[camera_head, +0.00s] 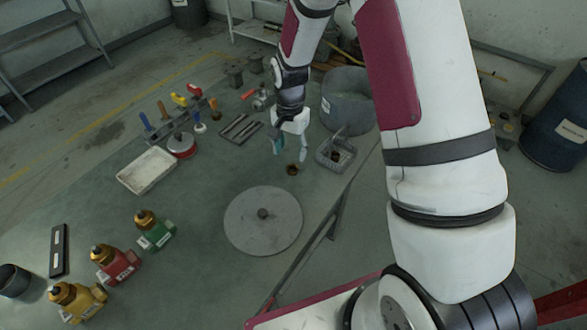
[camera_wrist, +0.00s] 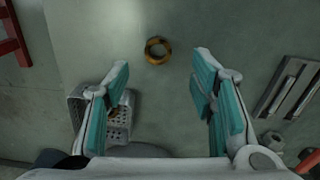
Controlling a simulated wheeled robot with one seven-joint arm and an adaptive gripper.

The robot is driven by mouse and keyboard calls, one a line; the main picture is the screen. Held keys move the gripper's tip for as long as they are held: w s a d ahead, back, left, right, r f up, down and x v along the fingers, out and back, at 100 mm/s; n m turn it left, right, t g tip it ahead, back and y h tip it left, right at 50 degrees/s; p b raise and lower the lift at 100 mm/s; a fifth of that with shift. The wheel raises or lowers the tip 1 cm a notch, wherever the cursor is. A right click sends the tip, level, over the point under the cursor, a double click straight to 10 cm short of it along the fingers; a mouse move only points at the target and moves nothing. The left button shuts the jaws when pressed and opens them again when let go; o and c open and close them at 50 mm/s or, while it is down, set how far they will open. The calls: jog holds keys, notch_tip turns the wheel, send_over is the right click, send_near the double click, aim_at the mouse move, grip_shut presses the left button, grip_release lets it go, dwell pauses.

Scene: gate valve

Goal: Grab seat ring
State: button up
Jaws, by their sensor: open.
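The seat ring (camera_wrist: 158,50) is a small brass-coloured ring lying flat on the grey-green table. In the wrist view it sits at the top, just beyond the line between my fingertips. My gripper (camera_wrist: 162,70) is open, with teal pads on both fingers and nothing between them. In the head view the ring (camera_head: 292,169) looks dark and small, just below my gripper (camera_head: 289,147). The gripper points downward over the table, close to the ring but apart from it.
A grey perforated basket (camera_head: 334,156) stands right of the gripper near the table edge. A round grey disc (camera_head: 263,220) lies nearer. Flat metal bars (camera_head: 240,128) lie left. Several coloured valve bodies (camera_head: 115,262) stand at lower left. A white tray (camera_head: 147,170) lies further left.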

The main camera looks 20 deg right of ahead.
aim_at(292, 171)
jog(key=shift+w+d+f+p, duration=0.15)
jog(key=shift+f+p, duration=0.1)
jog(key=shift+f, duration=1.6)
jog(key=shift+s+d+f+p, duration=0.15)
jog(key=shift+f+p, duration=0.1)
jog(key=shift+f, duration=1.6)
jog(key=shift+w, duration=0.1)
jog(key=shift+c, duration=0.6)
jog(key=c, duration=1)
